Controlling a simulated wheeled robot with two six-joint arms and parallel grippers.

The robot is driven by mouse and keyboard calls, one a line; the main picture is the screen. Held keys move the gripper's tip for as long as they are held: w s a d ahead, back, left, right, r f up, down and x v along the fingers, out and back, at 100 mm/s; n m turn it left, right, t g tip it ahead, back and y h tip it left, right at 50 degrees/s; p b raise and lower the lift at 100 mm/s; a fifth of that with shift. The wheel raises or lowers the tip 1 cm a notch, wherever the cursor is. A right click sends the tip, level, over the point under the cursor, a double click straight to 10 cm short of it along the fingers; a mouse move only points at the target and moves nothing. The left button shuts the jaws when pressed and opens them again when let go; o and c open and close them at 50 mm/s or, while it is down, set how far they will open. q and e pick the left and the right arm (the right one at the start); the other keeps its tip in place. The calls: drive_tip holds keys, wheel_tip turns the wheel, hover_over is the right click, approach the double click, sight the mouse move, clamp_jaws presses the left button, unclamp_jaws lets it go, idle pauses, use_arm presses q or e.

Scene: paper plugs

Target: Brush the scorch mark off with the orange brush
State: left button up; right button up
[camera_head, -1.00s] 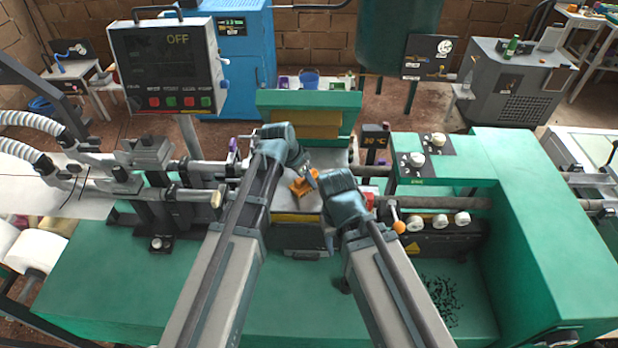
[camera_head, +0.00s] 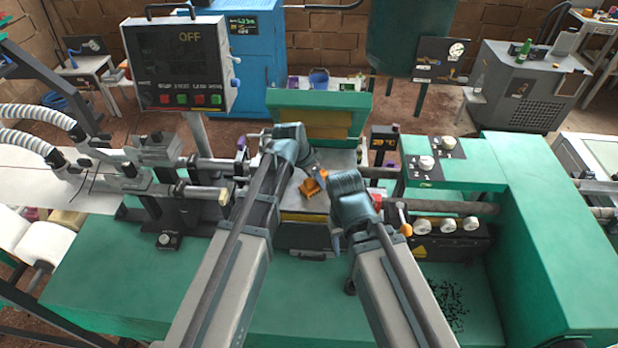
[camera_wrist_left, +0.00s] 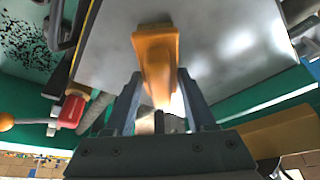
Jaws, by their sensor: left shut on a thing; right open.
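My left gripper (camera_head: 311,174) is shut on the orange brush (camera_head: 312,188) and holds it over the shiny metal plate (camera_head: 340,159) at the machine's middle. In the left wrist view the brush (camera_wrist_left: 156,52) sticks out between the fingers, with its wide end over the plate (camera_wrist_left: 232,38). I cannot tell whether the brush touches the plate. No scorch mark can be made out; the brush, arms and bright reflections cover part of the plate. My right gripper (camera_head: 338,238) is open and empty, low and to the right of the brush; its fingers are hard to see.
A lever with an orange knob (camera_head: 406,229) and a red part stands right of my right gripper. A raised green hood with a yellowish pad (camera_head: 328,125) is behind the plate. The control panel (camera_head: 184,65) reads OFF.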

sight(327, 182)
use_arm(q)
drive_tip(key=shift+d, duration=0.15)
drive_tip(key=shift+d+f, duration=0.1)
drive_tip(key=shift+d, duration=1.3)
drive_tip(key=shift+a, duration=0.15)
drive_tip(key=shift+a, duration=1.4)
drive_tip(key=shift+a, duration=0.15)
drive_tip(key=shift+a, duration=1.35)
